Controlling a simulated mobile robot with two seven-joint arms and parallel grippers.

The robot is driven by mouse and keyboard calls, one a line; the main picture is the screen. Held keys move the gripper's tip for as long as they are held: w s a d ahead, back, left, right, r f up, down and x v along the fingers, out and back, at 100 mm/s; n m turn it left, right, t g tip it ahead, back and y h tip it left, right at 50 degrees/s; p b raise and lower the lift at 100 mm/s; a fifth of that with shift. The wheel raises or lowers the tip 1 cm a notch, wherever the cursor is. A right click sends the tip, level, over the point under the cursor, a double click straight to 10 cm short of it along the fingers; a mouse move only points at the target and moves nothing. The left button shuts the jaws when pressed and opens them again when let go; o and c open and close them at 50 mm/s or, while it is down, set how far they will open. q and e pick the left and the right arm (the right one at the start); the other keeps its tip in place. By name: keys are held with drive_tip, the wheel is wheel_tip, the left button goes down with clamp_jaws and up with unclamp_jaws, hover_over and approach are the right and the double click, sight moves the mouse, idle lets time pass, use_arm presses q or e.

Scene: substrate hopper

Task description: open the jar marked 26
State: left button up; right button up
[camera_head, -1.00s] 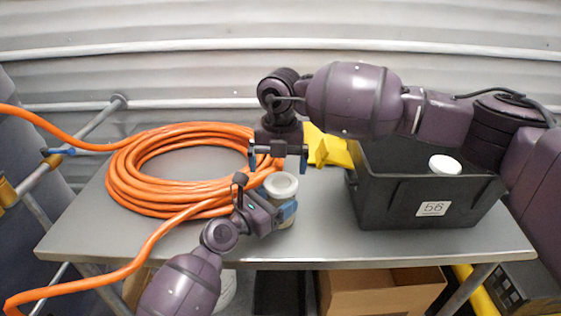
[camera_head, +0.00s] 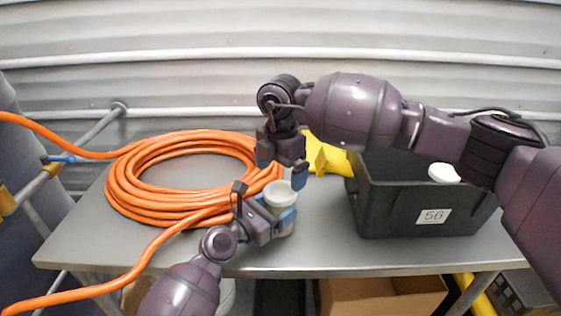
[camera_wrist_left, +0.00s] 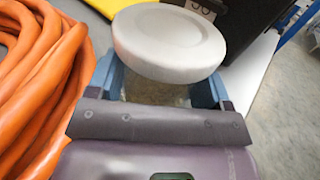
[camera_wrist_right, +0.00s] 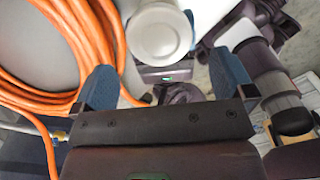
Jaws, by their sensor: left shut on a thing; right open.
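A small jar with a round white lid (camera_head: 281,191) stands near the table's front edge. No number shows on it. My left gripper (camera_head: 266,212) is shut around the jar's body just below the lid. The left wrist view shows the lid (camera_wrist_left: 170,40) on the jar and the fingers on both sides of the body. My right gripper (camera_head: 283,166) is open and empty, pointing down above and slightly behind the lid. In the right wrist view the lid (camera_wrist_right: 159,34) lies beyond the fingertips, towards the top, apart from both fingers.
A coiled orange hose (camera_head: 130,195) lies close by at left. A black bin (camera_head: 400,215) marked 56 stands at right, with another white lid (camera_head: 444,173) inside. A yellow thing (camera_head: 326,158) lies behind the jar. The grey tabletop (camera_head: 325,240) between jar and bin is clear.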

sight(281, 190)
drive_tip(key=shift+f, duration=2.95)
drive_tip(key=shift+c, duration=0.2)
drive_tip(key=c, duration=0.8)
drive_tip(key=n, duration=0.6)
drive_tip(key=shift+n, duration=0.4)
drive_tip(key=shift+c, duration=0.2)
drive_tip(key=o, duration=0.9)
